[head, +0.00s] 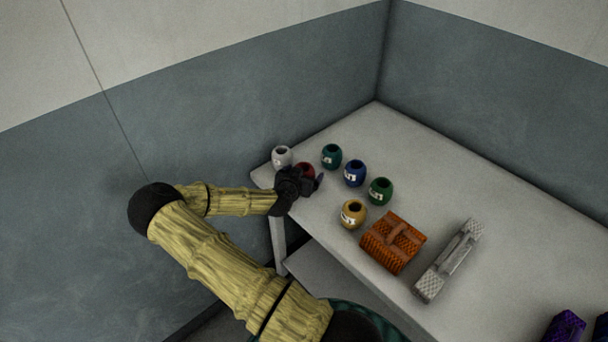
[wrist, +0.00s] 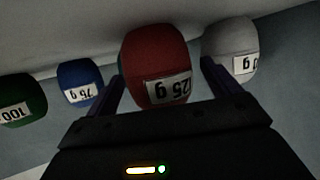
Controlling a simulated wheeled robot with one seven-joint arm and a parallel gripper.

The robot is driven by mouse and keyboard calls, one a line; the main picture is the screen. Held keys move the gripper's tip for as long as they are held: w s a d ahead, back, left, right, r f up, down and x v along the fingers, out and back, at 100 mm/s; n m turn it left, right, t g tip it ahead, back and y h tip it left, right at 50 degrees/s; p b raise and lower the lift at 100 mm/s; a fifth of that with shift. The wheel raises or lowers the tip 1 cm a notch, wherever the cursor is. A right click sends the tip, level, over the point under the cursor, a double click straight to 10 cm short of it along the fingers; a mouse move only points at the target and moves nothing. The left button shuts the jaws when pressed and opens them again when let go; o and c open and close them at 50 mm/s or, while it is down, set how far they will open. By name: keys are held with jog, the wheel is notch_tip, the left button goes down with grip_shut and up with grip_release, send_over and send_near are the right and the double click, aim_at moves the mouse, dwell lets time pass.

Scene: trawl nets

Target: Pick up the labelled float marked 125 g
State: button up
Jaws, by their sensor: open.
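The red float (wrist: 155,52) has a white label that appears upside down in the wrist view; "25 g" is legible and its leading edge is cut off. In the head view the red float (head: 305,168) is on the table's far left end, partly hidden by my gripper (head: 306,181). In the wrist view my gripper (wrist: 163,75) is open, with one finger on each side of the red float. I cannot tell whether the fingers touch it.
A white float (head: 281,156) stands close beside the red one. Teal (head: 331,156), blue (head: 355,173), green (head: 380,191) and yellow (head: 353,214) floats stand to the right. An orange woven basket (head: 393,243) and a grey item (head: 449,261) lie nearer the front edge.

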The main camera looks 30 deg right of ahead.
dwell(0.5)
jog(key=c, duration=1.1)
notch_tip(320, 180, up, 10)
jog(key=shift+r, duration=0.1)
dwell(0.3)
